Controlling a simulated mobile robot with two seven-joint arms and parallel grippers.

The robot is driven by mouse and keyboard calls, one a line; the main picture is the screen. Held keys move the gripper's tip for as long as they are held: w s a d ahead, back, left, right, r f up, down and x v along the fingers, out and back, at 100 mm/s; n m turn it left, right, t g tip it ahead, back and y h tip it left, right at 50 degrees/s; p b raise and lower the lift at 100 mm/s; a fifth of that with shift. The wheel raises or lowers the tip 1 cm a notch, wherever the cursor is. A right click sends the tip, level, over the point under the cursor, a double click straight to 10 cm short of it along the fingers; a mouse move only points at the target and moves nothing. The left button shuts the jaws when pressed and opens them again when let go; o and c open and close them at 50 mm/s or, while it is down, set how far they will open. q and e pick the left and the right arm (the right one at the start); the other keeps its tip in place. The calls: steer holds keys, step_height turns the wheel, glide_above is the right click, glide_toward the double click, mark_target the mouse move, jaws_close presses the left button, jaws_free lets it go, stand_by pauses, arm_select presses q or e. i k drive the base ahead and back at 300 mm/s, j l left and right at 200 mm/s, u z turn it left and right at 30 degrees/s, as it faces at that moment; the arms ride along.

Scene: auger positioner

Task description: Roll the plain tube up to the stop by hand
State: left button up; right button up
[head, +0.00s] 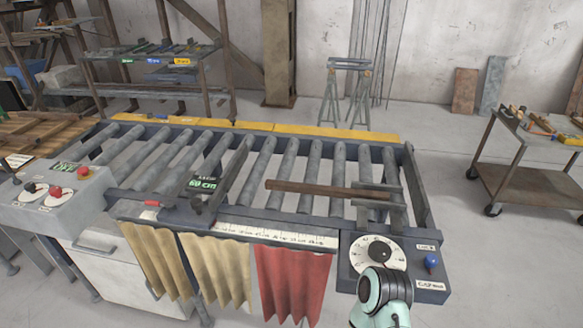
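The plain tube is a brown, straight bar (320,188) lying across several rollers, on the right half of the roller table (370,222). Its left end is free, and its right end lies by an upright grey bracket (394,203). A dark crosspiece (231,172) with a small green-marked label stands to the left of the tube, with a gap between them; it looks like the stop, but I cannot be sure. A mint and black part of my arm shows at the bottom, in front of the dial box. No gripper fingers are visible, and nothing of mine touches the tube.
A dial box (352,276) with a blue knob is at the table's front right. A grey control box (75,205) with red buttons is at the left. Tan and red curtains (295,275) hang in front. A tool cart (525,170) stands right; open floor lies between.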

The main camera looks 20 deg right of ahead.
mark_target(316, 189)
steer(key=l+z, duration=0.3)
steer(key=l, duration=0.3)
steer(key=l+z, duration=0.25)
steer(key=l, duration=0.4)
steer(key=l+u, duration=0.3)
steer(key=l, duration=0.2)
steer(key=k+l+u, duration=0.15)
steer(key=l+u, duration=0.2)
steer(key=l, duration=0.1)
